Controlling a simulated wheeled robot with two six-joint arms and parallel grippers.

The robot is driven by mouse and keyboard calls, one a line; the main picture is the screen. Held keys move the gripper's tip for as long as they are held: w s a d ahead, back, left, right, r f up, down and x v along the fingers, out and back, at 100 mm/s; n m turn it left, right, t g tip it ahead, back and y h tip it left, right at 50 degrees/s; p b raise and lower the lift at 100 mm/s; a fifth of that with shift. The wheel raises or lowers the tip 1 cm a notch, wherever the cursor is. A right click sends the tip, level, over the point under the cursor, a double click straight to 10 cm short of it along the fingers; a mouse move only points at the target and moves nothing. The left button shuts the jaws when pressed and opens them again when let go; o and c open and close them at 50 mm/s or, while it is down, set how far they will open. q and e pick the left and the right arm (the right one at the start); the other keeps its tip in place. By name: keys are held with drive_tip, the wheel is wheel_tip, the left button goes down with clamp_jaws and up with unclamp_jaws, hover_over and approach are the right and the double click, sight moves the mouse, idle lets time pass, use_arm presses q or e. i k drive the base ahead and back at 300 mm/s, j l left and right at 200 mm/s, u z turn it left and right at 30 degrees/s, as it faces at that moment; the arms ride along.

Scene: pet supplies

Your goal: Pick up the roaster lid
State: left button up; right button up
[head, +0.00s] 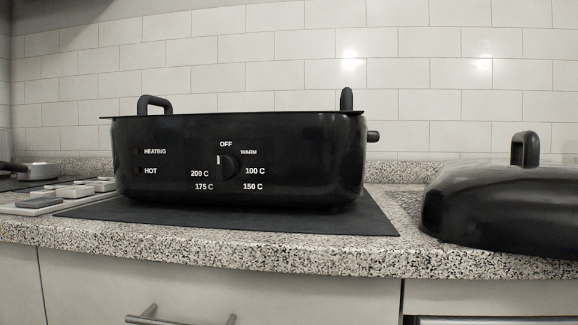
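The black domed roaster lid (500,205) rests on the speckled countertop at the right, and its right side runs out of the picture. A dark upright handle (525,149) stands on top of it. The black roaster (330,160) stands to the left of the lid on a dark mat, with a dial and temperature marks on its front. The lid and roaster are apart. Neither of my grippers is in the head view.
The dark mat (370,222) lies under the roaster. The speckled counter (300,258) has a front edge above white cabinets with a metal handle (180,320). A stove with knobs (75,190) and a pan (38,171) are at the left. A tiled wall (300,75) stands behind.

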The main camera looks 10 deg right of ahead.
sight(523, 204)
drive_tip(key=k+l+z, duration=0.1)
drive_tip(key=z, duration=0.25)
drive_tip(key=l+z, duration=0.3)
drive_tip(key=k+l+z, duration=0.1)
drive_tip(key=l+z, duration=0.25)
